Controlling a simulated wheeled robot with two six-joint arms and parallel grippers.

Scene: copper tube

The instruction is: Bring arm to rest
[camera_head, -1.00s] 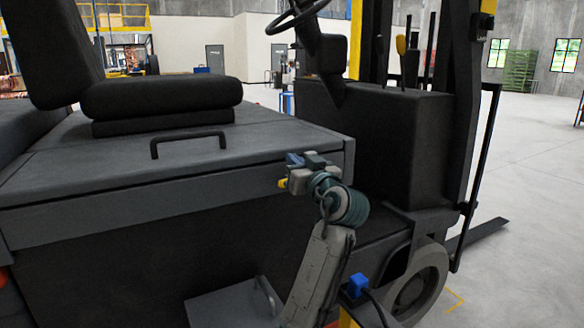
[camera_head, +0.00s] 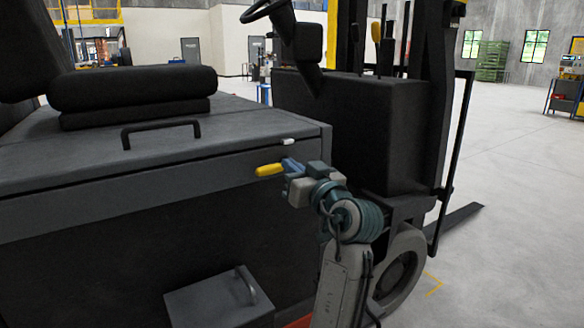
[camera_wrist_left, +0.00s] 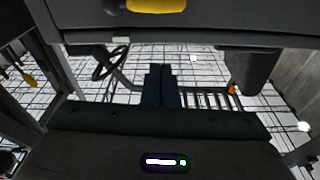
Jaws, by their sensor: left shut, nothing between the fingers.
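My left arm comes up from the bottom middle of the head view. My right gripper is not in view.
The forklift's seat (camera_head: 130,90), steering wheel (camera_head: 270,8) and front wheel (camera_head: 400,268) are close to my arm. A grey step (camera_head: 205,302) juts out at the bottom. Open floor (camera_head: 520,200) lies to the right; a bench with equipment (camera_head: 566,95) stands far right.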

